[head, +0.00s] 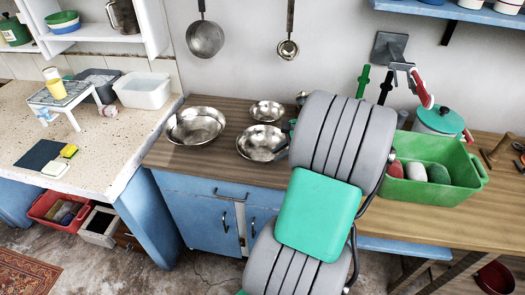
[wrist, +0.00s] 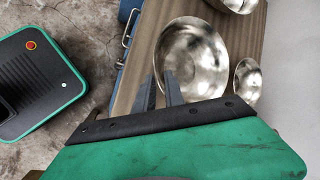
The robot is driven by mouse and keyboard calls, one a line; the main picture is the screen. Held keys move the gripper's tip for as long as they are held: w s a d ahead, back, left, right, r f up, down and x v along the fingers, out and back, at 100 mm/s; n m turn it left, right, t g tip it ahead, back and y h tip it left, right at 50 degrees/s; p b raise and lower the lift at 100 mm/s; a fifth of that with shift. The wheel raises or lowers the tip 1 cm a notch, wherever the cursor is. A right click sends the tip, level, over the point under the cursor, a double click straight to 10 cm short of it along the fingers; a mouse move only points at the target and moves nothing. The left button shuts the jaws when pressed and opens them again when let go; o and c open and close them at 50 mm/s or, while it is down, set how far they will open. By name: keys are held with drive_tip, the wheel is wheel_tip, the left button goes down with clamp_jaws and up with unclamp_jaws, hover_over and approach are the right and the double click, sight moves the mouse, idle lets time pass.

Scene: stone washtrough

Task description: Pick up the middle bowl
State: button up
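Three shiny metal bowls stand on the wooden counter. The middle bowl (head: 258,143) is between the large bowl (head: 194,126) on the left and the small bowl (head: 267,110) behind. In the wrist view the middle bowl (wrist: 200,48) fills the upper centre, with the small bowl (wrist: 247,82) to its right and the large bowl (wrist: 238,3) cut off at the top. My gripper (wrist: 160,74) is open; its two dark fingers are apart at the middle bowl's lower left edge, one over the bowl, one over the wood. Contact cannot be told. My arm hides most of the gripper in the head view.
A green crate (head: 463,193) with sponges and a teal-lidded pot (head: 437,122) stand to the right. A ladle (head: 288,48) and a pan (head: 205,38) hang on the wall above. Blue cabinet doors (head: 200,219) are below the counter. Bare wood lies between the bowls.

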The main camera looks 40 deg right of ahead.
sight(270, 161)
drive_tip(key=shift+d+f, duration=0.3)
drive_tip(key=x, duration=0.7)
drive_tip(key=shift+a+f, duration=0.1)
drive_tip(key=shift+f, duration=0.05)
drive_tip(key=shift+c, duration=0.5)
clamp_jaws()
drive_tip(key=shift+r, duration=0.25)
idle(0.4)
